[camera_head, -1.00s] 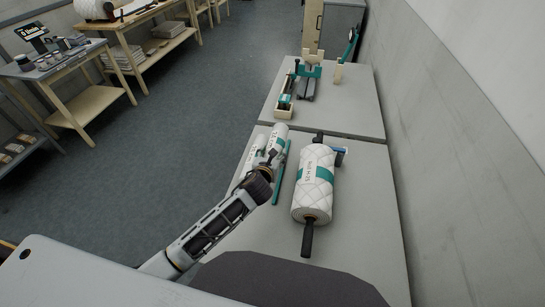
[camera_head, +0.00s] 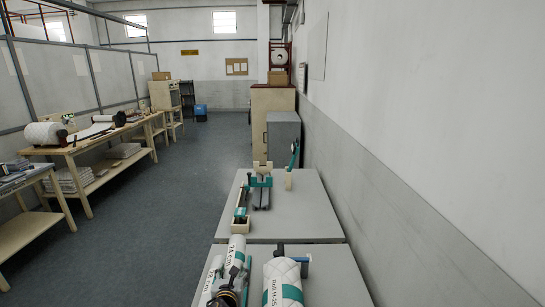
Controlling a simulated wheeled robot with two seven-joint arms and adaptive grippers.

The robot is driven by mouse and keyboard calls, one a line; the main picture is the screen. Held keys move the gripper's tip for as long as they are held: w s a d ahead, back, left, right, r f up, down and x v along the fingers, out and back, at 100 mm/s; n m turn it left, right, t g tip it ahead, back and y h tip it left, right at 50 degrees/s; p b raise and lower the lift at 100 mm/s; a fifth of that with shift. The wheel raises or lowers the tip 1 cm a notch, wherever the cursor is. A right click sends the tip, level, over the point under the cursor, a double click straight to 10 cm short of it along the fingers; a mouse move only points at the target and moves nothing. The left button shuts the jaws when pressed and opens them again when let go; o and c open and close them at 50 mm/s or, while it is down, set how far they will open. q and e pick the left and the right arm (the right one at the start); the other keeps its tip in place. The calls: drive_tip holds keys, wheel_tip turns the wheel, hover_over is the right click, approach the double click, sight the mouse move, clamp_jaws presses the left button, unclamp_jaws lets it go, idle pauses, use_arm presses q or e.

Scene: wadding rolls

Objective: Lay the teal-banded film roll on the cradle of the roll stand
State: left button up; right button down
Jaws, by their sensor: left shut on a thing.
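My left gripper (camera_head: 230,287) is at the bottom edge of the head view, on the near table. It is shut on a slim white roll with a teal band (camera_head: 237,250), marked in cm; the finger contact is partly hidden. A second slim white roll (camera_head: 211,278) lies just left of it. A stand with pale uprights and a teal part (camera_head: 262,178) is on the far table; I cannot tell clearly which part is its cradle. My right gripper is not in view.
A thick quilted roll with a teal band (camera_head: 283,284) lies right of my left gripper, close by. A narrow pale tray (camera_head: 241,217) lies left of the stand. The far table (camera_head: 295,215) is bare at its right. A wall runs along the right side.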

use_arm(q)
drive_tip(key=r, duration=0.1)
drive_tip(key=a+r, duration=0.1)
drive_tip(key=r, duration=0.1)
drive_tip(key=s+a+r, duration=0.1)
drive_tip(key=r, duration=0.1)
drive_tip(key=s+a+f, duration=0.6)
drive_tip(key=s+f, duration=0.2)
drive_tip(key=s, duration=0.2)
drive_tip(key=shift+a+m+h, duration=0.3)
drive_tip(key=shift+h, duration=0.1)
idle(0.5)
